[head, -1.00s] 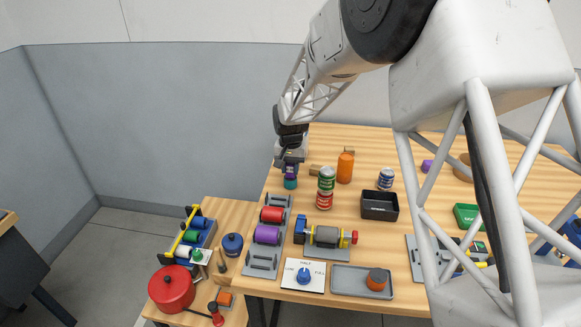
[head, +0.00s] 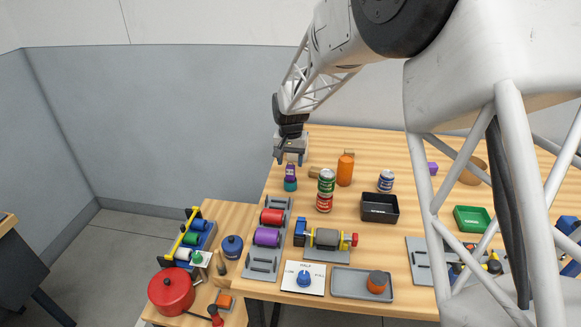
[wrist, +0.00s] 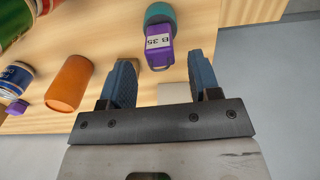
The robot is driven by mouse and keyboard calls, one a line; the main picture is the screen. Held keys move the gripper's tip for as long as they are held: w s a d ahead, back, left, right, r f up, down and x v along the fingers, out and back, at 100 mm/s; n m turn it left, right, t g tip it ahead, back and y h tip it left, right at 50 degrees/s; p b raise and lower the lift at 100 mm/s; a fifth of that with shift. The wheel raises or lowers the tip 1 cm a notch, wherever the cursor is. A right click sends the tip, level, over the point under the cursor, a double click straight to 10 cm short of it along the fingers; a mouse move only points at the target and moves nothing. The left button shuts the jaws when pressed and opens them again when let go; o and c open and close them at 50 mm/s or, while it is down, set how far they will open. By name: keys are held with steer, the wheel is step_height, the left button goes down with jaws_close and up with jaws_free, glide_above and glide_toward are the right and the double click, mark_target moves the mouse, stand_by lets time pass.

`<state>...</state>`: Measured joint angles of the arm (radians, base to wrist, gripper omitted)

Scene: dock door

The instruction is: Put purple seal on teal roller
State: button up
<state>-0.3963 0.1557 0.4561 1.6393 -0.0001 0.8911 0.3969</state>
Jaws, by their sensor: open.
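The teal roller (head: 290,186) stands upright near the left edge of the large table; it also shows in the wrist view (wrist: 160,13). The purple seal (head: 290,171), with a white label reading "B 35", sits on top of the teal roller; it also shows in the wrist view (wrist: 159,55). My gripper (head: 291,157) is open and empty just above the seal. In the wrist view its two blue fingers (wrist: 160,72) stand apart on either side, with the seal beyond their tips, clear of both.
Stacked green and red cans (head: 325,190), an orange cylinder (head: 345,169) and a black bin (head: 379,208) stand to the right. A grey rack with red and purple rollers (head: 267,236) lies in front. Open floor lies left of the table.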

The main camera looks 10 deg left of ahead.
mark_target(290, 166)
step_height(290, 166, up, 8)
stand_by(0.4)
steer(key=shift+d+r, duration=0.1)
stand_by(0.7)
steer(key=s+d+r+t, duration=0.1)
steer(key=s+d+r, duration=0.4)
steer(key=s+d, duration=0.45)
steer(key=s+d+r, duration=0.6)
steer(key=s+d, duration=0.3)
steer(key=d, duration=0.1)
steer(key=s+d+f, duration=0.1)
steer(key=s+d, duration=0.3)
steer(key=s, duration=0.4)
steer(key=s+d+t, duration=0.1)
steer(key=s+d, duration=0.2)
steer(key=s, duration=0.6)
steer(key=s+d+f, duration=0.1)
steer(key=s+d, duration=0.3)
steer(key=s, duration=0.5)
steer(key=shift+d+f+t, duration=0.3)
steer(key=shift+d+f, duration=0.05)
